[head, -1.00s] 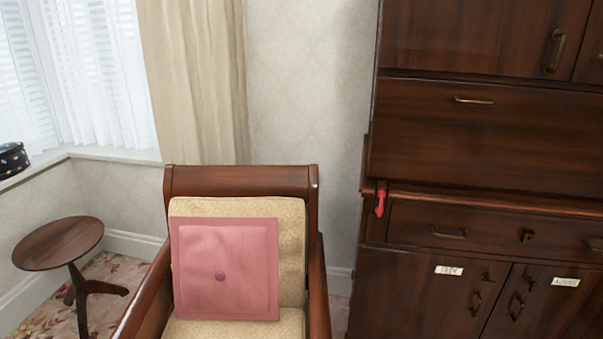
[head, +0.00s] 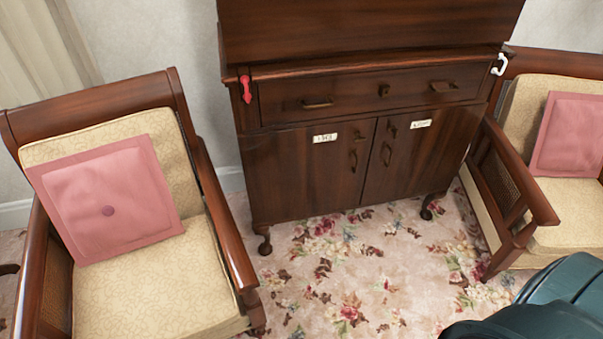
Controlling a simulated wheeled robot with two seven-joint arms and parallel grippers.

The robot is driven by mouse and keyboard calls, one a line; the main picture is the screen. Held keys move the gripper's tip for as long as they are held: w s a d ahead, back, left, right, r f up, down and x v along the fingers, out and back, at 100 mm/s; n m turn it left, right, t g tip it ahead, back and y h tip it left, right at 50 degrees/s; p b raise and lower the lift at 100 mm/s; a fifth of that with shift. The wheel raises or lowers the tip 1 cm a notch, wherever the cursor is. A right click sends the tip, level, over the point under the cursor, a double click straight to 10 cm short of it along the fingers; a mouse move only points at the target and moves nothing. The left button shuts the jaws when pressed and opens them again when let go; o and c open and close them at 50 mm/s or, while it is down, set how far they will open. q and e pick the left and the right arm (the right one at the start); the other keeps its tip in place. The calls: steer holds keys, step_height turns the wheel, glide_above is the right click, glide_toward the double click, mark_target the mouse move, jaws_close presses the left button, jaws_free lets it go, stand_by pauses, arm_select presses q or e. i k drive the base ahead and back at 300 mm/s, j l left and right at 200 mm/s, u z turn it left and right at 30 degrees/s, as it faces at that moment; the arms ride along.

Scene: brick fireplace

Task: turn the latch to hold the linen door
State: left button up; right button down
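A dark wood cabinet (head: 300,170) stands against the wall, with two lower doors, a left door (head: 290,185) and a right door (head: 432,160), both looking closed. Each carries a small white label, one on the left door (head: 325,138) and one on the right door (head: 421,124); the writing is too small to read surely. A small dark latch or fitting (head: 360,136) sits near the top inner corner of the left door, and a similar one (head: 392,129) on the right door. Its turned position is unclear. Brass handles hang below them. Neither of my grippers is in view.
A drawer (head: 350,96) spans above the doors. A red hook-like piece (head: 246,90) hangs at its left, a white one (head: 498,65) at its right. Armchairs with pink cushions flank the cabinet, left (head: 108,203) and right (head: 570,137). Floral carpet (head: 345,270) in front is clear.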

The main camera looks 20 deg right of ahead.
mark_target(357, 134)
steer(key=l+z, duration=0.1)
steer(key=z, duration=0.3)
steer(key=l+z, duration=0.15)
steer(key=z, duration=0.25)
steer(key=l+z, duration=0.1)
steer(key=z, duration=0.35)
steer(key=l+z, duration=0.1)
steer(key=z, duration=0.3)
steer(key=i+l+z, duration=0.1)
steer(key=z, duration=0.3)
